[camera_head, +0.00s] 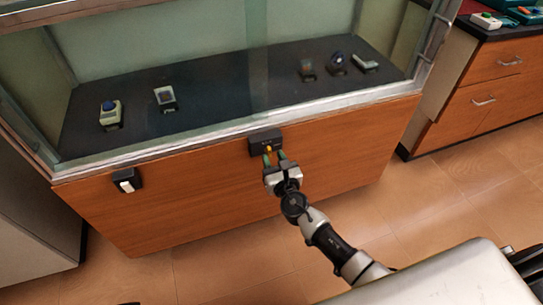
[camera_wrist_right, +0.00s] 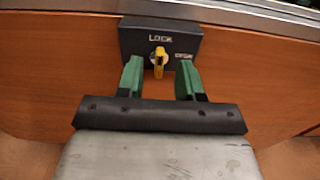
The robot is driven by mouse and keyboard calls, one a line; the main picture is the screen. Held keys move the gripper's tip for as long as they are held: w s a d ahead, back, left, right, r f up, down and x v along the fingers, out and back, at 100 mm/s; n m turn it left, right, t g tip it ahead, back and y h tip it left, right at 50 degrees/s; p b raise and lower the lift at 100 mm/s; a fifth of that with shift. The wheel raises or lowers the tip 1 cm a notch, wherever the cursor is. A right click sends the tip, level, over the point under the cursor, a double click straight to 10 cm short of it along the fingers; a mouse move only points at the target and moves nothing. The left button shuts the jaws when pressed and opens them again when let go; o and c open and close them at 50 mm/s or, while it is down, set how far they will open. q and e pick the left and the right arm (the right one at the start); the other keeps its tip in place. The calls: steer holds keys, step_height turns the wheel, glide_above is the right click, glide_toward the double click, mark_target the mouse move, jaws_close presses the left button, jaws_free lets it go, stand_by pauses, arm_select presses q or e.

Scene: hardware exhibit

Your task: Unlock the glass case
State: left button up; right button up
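The glass case (camera_head: 255,128) stands on a wooden base in the head view, with a metal frame along its lower edge. A dark lock box (camera_head: 265,137) is fixed on the base just under that edge. In the right wrist view the lock box (camera_wrist_right: 185,38) reads "LOCK" above a yellow key or knob (camera_wrist_right: 159,60), with smaller lettering at its right. The yellow part stands upright. My right gripper (camera_wrist_right: 159,80) is open, its green fingers on either side of the yellow part with gaps between. It also shows in the head view (camera_head: 273,158). My left gripper is not in view.
A black box with a white switch (camera_head: 127,182) is on the base at the left. Several small devices lie on the dark floor inside the case. A wooden drawer cabinet (camera_head: 478,90) stands at the right. The tiled floor (camera_head: 440,215) in front is clear.

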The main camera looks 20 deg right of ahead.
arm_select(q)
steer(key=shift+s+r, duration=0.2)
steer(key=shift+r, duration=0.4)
arm_select(e)
steer(key=shift+w, duration=0.95)
steer(key=shift+c, duration=0.3)
jaws_close()
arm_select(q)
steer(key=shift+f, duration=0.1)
